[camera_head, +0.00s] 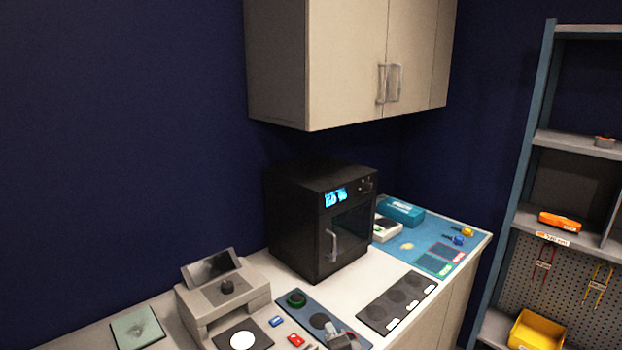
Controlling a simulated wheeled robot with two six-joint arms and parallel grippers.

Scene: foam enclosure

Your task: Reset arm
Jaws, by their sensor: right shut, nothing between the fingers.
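My right gripper (342,336) shows at the bottom edge of the head view, low over the front of the counter. It is shut and holds nothing. Most of my right arm is below the frame. My left gripper is not in view.
A black oven-like box (300,235) with a lit display stands on the white counter (375,270). A grey device (225,293) with a tilted screen is at left. A blue mat (430,240) lies at right. A beige cabinet (330,60) hangs above; a shelf rack (525,150) stands at right.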

